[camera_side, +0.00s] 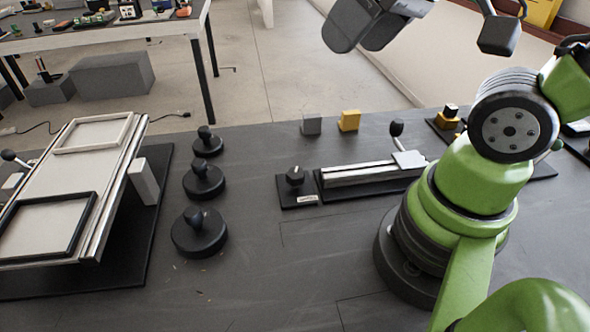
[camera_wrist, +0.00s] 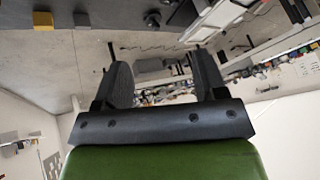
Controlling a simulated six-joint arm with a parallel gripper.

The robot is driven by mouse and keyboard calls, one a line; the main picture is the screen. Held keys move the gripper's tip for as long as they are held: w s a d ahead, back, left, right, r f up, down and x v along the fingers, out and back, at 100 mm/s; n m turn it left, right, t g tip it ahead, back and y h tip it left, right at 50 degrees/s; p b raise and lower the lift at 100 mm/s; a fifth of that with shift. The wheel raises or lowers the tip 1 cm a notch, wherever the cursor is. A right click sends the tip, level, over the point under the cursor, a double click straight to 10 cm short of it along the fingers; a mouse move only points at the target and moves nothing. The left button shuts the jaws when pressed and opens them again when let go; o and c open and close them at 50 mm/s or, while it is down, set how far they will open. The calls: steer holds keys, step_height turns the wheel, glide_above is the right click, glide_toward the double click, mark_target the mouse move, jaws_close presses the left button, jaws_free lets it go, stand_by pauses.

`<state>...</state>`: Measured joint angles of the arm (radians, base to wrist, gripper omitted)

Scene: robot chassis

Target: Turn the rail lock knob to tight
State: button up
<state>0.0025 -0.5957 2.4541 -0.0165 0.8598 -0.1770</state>
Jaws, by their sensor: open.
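A black knob (camera_side: 295,177) with a pale mark on top stands on a small dark base plate with a white label. It sits at the left end of a pale metal rail (camera_side: 358,174) in the side view. A carriage (camera_side: 409,159) with a black ball-ended lever (camera_side: 396,129) is at the rail's right part. I cannot read the label. My gripper (camera_side: 368,32) is high above the bench, behind the rail in the picture and away from the knob. In the wrist view my gripper (camera_wrist: 163,68) shows two separated fingers with nothing between them.
A grey block (camera_side: 311,124) and a yellow block (camera_side: 349,120) stand behind the rail. Several black round knobbed pieces (camera_side: 204,180) line the bench to the left. A tilted panel fixture (camera_side: 110,165) fills the far left. The bench front is clear.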

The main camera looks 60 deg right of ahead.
steer(key=w+d+f+n+g+h, duration=0.15)
steer(key=w+f+n+g, duration=0.25)
steer(key=w+f+n, duration=0.45)
steer(key=n+g, duration=0.2)
steer(key=n, duration=0.6)
glide_above(295, 173)
step_height(295, 173, down, 9)
steer(key=shift+f+n, duration=0.25)
steer(key=shift+f, duration=0.35)
step_height(295, 173, down, 9)
steer(key=c, duration=0.9)
